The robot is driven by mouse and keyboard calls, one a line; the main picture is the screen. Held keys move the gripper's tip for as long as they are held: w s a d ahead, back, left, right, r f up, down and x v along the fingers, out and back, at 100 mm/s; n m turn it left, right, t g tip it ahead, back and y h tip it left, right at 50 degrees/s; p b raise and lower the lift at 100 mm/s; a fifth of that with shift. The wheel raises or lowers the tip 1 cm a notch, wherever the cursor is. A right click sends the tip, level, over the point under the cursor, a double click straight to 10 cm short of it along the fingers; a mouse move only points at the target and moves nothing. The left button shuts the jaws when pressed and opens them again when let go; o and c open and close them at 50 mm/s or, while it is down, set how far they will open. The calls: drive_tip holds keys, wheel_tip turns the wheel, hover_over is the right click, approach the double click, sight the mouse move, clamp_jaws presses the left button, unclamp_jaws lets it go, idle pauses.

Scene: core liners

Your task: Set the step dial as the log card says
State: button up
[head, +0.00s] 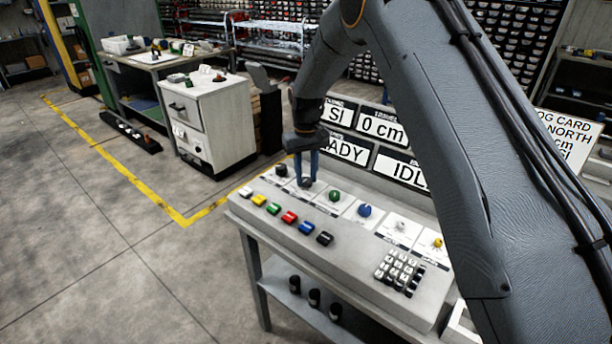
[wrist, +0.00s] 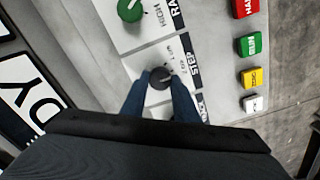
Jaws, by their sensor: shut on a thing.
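The step dial is a small dark knob (wrist: 160,74) on a white plate beside a STEP label in the wrist view. My gripper (head: 307,181) points down at the panel, and its two blue fingers (wrist: 160,84) are shut on the knob from both sides. The plate's scale marks are partly legible, but I cannot tell which mark the knob points to.
The sloped console (head: 350,250) also carries a green dial (head: 334,195), a blue dial (head: 365,210), a row of coloured buttons (head: 289,217) and a keypad (head: 398,272). Display signs (head: 380,129) stand behind, one reading "0 cm". A white cabinet (head: 210,115) is farther back; open floor lies left.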

sight(306, 179)
drive_tip(key=o, duration=1.1)
drive_tip(key=shift+c, duration=0.2)
drive_tip(key=shift+r+b, duration=1.15)
drive_tip(key=shift+r, duration=2.75)
